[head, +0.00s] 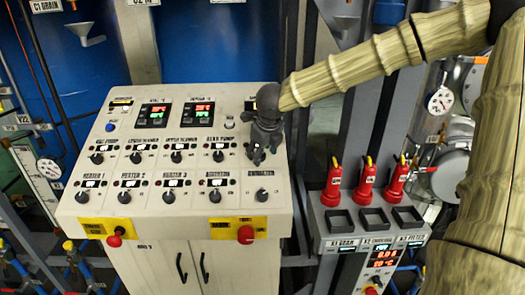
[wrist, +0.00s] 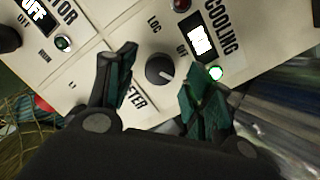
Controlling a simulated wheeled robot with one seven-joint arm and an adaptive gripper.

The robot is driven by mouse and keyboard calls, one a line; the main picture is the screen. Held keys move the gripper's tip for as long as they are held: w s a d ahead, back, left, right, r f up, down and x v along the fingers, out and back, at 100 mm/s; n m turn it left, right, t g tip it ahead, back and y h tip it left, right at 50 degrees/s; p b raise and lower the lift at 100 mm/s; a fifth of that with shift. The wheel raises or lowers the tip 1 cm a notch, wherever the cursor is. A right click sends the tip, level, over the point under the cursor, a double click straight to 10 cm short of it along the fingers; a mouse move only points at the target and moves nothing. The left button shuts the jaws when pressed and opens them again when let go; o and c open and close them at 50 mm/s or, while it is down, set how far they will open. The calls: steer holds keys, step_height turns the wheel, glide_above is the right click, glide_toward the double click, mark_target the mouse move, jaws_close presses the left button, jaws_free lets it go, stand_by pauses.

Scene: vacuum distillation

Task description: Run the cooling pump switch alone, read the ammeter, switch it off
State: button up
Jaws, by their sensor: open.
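The cooling switch (wrist: 160,70) is a dark round knob with a white pointer line, in the wrist view beside the "COOLING" label. The pointer slants to the lower right. Its small display (wrist: 200,42) is bright, its text hard to read. My gripper (wrist: 162,78) is open, its green-padded fingers on either side of the knob; contact is not clear.
Another knob's "OFF" display (wrist: 33,10) is at the wrist view's upper left.

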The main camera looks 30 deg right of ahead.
steer(key=shift+w+d+f, duration=0.1)
steer(key=shift+w+f, duration=0.1)
steer(key=shift+f, duration=0.25)
steer(key=shift+c, duration=0.2)
steer(key=c, duration=1)
steer(key=shift+o, duration=0.2)
